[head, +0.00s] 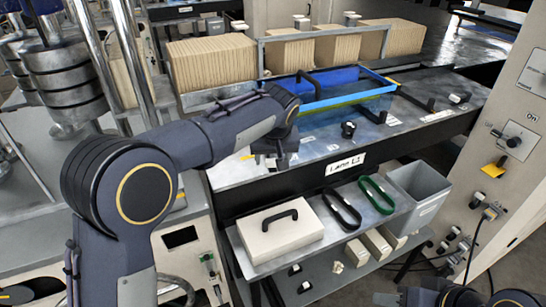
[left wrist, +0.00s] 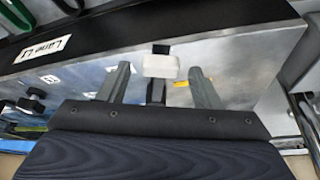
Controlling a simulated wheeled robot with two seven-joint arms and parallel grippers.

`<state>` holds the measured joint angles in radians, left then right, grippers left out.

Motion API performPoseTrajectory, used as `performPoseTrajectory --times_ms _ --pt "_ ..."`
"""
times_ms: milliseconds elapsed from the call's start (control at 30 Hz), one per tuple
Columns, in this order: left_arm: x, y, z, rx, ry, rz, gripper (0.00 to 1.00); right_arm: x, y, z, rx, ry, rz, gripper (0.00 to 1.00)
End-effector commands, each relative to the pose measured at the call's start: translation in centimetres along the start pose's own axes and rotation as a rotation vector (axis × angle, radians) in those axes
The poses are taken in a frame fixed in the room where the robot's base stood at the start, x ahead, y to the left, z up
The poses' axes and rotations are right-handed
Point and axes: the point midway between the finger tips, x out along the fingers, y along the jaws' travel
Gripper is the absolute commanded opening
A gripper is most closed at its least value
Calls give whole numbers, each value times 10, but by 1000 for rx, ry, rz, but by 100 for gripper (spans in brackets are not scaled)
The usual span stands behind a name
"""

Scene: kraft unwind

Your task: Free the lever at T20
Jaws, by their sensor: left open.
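A lever with a white block-shaped handle (left wrist: 160,66) on a dark stem stands on the metal table top in the left wrist view. My left gripper (head: 272,160) is open over the front edge of the lane table in the head view. In the left wrist view, the fingers of my left gripper (left wrist: 159,72) lie on either side of the handle, with gaps on both sides. I cannot tell the depth between fingertips and handle. In the head view, my gripper and forearm hide the lever. No T20 marking is readable.
A black knob (head: 348,129) stands on the table right of my gripper. A blue-framed tray (head: 345,97) lies behind my forearm. Below the edge, a shelf holds a cream box (head: 280,232), black and green loops (head: 376,194) and a grey bin (head: 420,192).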

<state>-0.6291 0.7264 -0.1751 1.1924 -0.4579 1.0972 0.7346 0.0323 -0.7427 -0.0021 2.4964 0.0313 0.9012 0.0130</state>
Motion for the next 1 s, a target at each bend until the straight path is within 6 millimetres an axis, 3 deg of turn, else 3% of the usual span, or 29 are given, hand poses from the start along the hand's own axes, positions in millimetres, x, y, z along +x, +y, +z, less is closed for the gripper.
performPoseTrajectory --times_ms 433,867,1000 --pt "-68 1 0 0 3 3 58 6 3 3 0 0 0 40" --pt "-75 -2 0 -1 0 3 58 6 3 3 0 0 0 40" --pt "-80 -34 6 -14 -24 34 58 6 2 3 0 0 0 40"
